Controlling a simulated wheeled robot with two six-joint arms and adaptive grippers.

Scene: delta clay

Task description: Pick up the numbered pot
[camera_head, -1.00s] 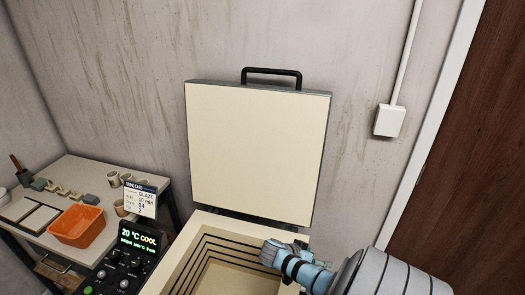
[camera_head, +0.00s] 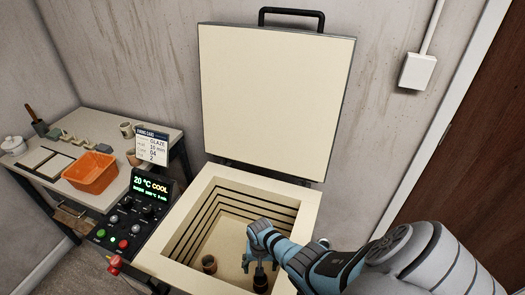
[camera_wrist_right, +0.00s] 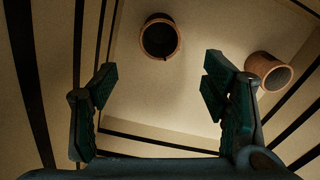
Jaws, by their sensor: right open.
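Two small brown, dark-mouthed pots stand upright on the floor of the open kiln (camera_head: 184,230). One pot (camera_head: 209,263) is left of my right gripper (camera_head: 250,262) in the head view; the other pot (camera_head: 260,284) is partly hidden under it. In the right wrist view, one pot (camera_wrist_right: 160,37) is centred beyond the fingertips and another pot (camera_wrist_right: 268,72) is beside the right finger. My right gripper (camera_wrist_right: 160,86) is open and empty, inside the kiln mouth and pointing down. No number is readable on either pot. My left gripper is not in view.
The kiln's stepped walls surround the gripper, and its raised lid (camera_head: 275,105) stands behind. A control panel (camera_head: 135,215) and firing card (camera_head: 152,147) are at the left. A side table (camera_head: 110,150) holds an orange bin (camera_head: 90,173) and cups.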

